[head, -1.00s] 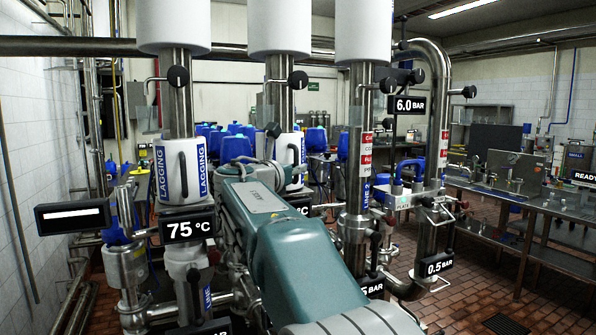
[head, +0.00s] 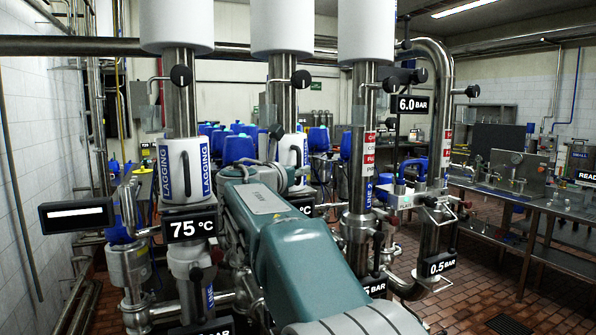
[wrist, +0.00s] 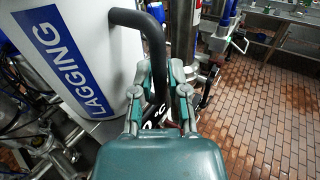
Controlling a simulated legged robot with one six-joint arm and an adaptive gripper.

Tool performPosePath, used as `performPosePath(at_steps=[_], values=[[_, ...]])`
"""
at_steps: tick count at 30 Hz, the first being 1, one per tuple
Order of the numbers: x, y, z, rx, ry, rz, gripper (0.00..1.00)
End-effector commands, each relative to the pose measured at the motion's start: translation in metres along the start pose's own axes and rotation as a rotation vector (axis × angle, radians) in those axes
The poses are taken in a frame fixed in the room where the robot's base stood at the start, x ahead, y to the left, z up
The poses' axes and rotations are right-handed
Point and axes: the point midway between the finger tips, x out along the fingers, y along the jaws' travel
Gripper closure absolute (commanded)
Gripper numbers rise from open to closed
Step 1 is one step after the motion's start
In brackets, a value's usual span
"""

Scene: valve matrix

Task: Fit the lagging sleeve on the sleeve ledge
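A white lagging sleeve (head: 293,150) with a blue LAGGING label and a black handle is around the middle pipe. It fills the left of the wrist view (wrist: 82,22). My gripper (wrist: 159,68) has its two fingers on either side of the sleeve's black handle (wrist: 156,55), with a gap visible at the right finger. In the head view my own arm covers part of this sleeve's lower side and the gripper. A second lagging sleeve (head: 176,150) is around the left pipe, above the 75 °C sign. I cannot make out the sleeve ledge for certain.
The 75 °C sign (head: 189,227) and a blank-barred display (head: 76,215) are at left. The right pipe (head: 360,160) stands close beside my arm, with black knobs and a 0.5 BAR sign (head: 440,263). Steel benches (head: 540,205) are at right; tiled floor is open between.

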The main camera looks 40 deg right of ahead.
Motion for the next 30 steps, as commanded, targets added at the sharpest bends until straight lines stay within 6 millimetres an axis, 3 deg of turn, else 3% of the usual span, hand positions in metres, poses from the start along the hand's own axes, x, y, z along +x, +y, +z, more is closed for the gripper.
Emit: performPosePath(at_steps=[14, 17, 30], values=[[-0.003, 0.001, -0.001, -0.001, 0.001, 0.001, 0.45], [-0.015, 0.001, 0.000, 0.000, 0.000, 0.003, 0.45], [-0.102, 0.002, -0.001, -0.001, 0.000, 0.005, 0.45]])
